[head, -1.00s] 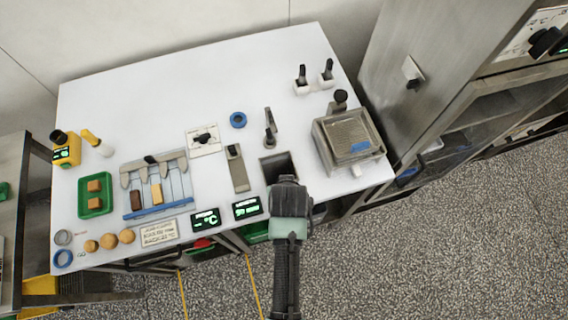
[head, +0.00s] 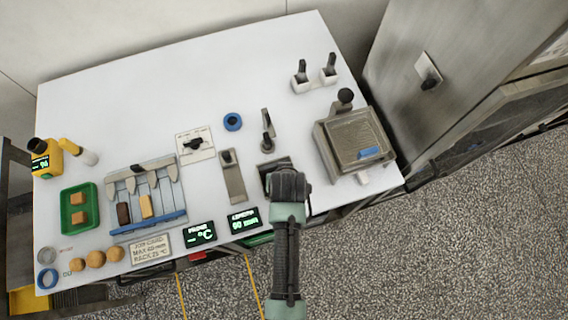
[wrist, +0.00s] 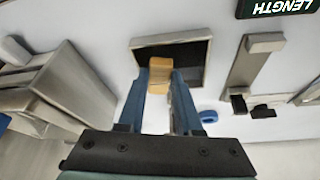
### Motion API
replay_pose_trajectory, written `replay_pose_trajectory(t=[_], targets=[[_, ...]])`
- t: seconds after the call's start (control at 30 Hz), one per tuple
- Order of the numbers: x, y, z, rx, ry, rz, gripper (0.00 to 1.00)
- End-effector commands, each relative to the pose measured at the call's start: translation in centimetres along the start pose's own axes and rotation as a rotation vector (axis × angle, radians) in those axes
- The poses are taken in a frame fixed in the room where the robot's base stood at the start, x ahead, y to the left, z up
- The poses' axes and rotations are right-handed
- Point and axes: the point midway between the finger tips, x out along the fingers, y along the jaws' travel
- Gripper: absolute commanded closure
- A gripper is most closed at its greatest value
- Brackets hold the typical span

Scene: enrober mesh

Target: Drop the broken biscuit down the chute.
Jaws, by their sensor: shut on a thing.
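The broken biscuit (wrist: 160,75), a small tan piece, is held between the two blue fingers of my gripper (wrist: 160,82) in the wrist view. It shows against the dark square opening of the chute (wrist: 192,58); its exact height over the opening cannot be told. In the head view the chute (head: 268,168) is a dark hole near the table's front edge, partly covered by my gripper (head: 290,182). The fingers and the biscuit are hidden there behind my wrist.
A steel mesh-topped unit (head: 352,140) stands right of the chute. A steel slide plate (head: 232,180) is left of it, with a lever (head: 267,143) behind. A green tray (head: 93,222) with biscuit pieces lies far left. The table's back middle is clear.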

Motion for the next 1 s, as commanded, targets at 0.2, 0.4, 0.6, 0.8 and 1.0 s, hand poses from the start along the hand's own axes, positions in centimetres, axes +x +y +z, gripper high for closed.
replay_pose_trajectory(t=[0.2,0.4,0.6,0.8,1.0], targets=[[1.19,0.0,0.47,0.0,0.001,0.0,0.97],[1.06,0.0,0.43,0.0,0.001,0.0,0.65],[1.06,0.03,0.43,0.0,0.001,0.001,0.31],[1.06,0.18,0.44,0.002,0.0,0.004,0.31],[0.27,0.19,0.41,0.002,0.002,0.004,0.31]])
